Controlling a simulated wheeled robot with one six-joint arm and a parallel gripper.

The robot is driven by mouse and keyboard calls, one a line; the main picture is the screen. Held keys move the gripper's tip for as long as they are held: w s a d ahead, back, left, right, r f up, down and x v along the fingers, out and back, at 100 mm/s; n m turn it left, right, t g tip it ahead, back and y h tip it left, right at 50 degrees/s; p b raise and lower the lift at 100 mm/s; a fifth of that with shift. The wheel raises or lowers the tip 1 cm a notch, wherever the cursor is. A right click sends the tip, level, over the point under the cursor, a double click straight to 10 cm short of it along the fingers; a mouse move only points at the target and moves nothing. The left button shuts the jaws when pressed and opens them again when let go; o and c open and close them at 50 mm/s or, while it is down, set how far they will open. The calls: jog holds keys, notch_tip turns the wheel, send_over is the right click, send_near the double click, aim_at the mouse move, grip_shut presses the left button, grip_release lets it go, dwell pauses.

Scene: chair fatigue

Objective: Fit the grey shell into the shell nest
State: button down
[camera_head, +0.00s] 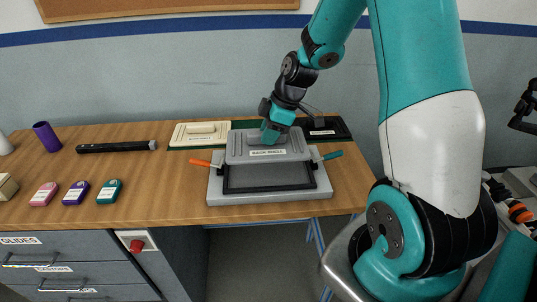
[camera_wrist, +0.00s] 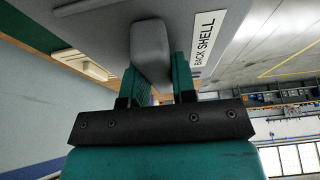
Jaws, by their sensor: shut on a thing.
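The grey shell (camera_head: 238,149), a flat panel with a raised handle and a white label, is above the back part of the shell nest (camera_head: 325,193). The nest is a light grey block with a black-rimmed recess, whose front part shows bare. My gripper (camera_head: 270,140) is shut on the shell's handle from above. In the wrist view my gripper (camera_wrist: 156,72) has its teal fingers on both sides of the grey handle, and the shell (camera_wrist: 95,28) shows its label "BACK SHELL". I cannot tell whether the shell touches the nest; its underside is hidden.
An orange-handled clamp (camera_head: 202,163) and a teal-handled clamp (camera_head: 329,156) flank the nest. A cream shell (camera_head: 187,139) lies behind left, a black panel (camera_head: 337,129) behind right. A black tube (camera_head: 115,146), purple cup (camera_head: 46,136) and small coloured blocks (camera_head: 76,192) stand left.

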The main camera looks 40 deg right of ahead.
notch_tip(320, 180, down, 8)
jog(key=shift+p, duration=0.5)
jog(key=shift+f, duration=0.15)
jog(key=c, duration=0.9)
grip_release()
